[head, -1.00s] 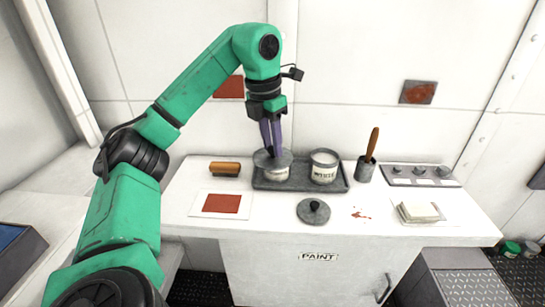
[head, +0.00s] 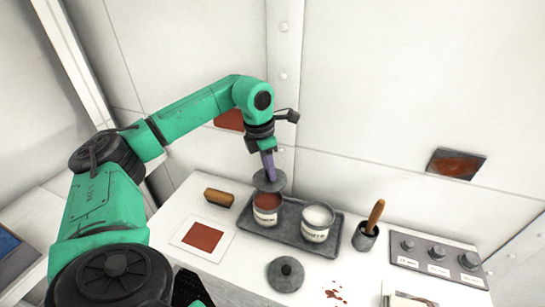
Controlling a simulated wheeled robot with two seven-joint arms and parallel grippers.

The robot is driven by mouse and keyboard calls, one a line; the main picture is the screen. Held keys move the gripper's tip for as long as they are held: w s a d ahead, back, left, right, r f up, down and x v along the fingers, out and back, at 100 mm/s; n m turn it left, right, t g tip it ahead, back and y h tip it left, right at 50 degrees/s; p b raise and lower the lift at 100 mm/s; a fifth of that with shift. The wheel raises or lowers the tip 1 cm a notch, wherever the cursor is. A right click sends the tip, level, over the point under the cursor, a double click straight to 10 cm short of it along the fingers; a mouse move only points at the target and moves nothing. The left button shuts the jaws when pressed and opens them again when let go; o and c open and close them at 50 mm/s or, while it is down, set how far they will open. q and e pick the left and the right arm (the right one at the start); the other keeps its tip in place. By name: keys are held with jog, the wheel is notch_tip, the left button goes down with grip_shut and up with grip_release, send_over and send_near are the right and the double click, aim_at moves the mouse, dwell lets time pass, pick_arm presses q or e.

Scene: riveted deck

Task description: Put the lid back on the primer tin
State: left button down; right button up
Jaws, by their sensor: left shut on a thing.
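My left gripper (head: 268,168) is shut on a grey round lid (head: 269,181). The lid is held above and just behind the left tin (head: 266,217), apart from its rim as far as I can see. That tin is open and shows red-brown paint; its label is too small to read surely. A second open tin (head: 316,233) with white paint stands to its right. Both stand on a grey tray (head: 285,238). Another grey lid with a dark knob (head: 285,273) lies on the counter in front of the tray. My right gripper is not in view.
A wooden-backed brush (head: 218,197) and a red sample card (head: 202,237) lie left of the tray. A brush in a grey cup (head: 368,233) stands right of it, near a knob panel (head: 437,256). Red drips (head: 335,296) mark the counter.

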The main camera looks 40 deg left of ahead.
aim_at(266, 180)
pick_arm(q)
jog(key=shift+s+a+f+b, duration=0.15)
jog(key=shift+s+f+b, duration=0.2)
jog(key=shift+f+b, duration=0.25)
jog(key=shift+s+a+f+b, duration=0.1)
jog(key=shift+s+f+b, duration=0.25)
jog(key=shift+f+b, duration=0.25)
jog(key=f+b, duration=0.2)
jog(key=f, duration=0.1)
jog(key=shift+w+d+f, duration=0.1)
jog(key=shift+w+d, duration=0.05)
jog(key=shift+w, duration=0.25)
jog(key=shift+f+b, duration=0.35)
jog(key=shift+s, duration=0.1)
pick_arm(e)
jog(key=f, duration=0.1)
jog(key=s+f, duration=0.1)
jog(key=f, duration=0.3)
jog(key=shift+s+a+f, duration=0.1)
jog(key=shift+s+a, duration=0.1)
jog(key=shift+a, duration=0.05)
pick_arm(q)
jog(key=shift+s+r, duration=0.1)
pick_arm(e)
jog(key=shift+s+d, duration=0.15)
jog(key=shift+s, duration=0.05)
pick_arm(q)
jog(key=shift+f, duration=0.2)
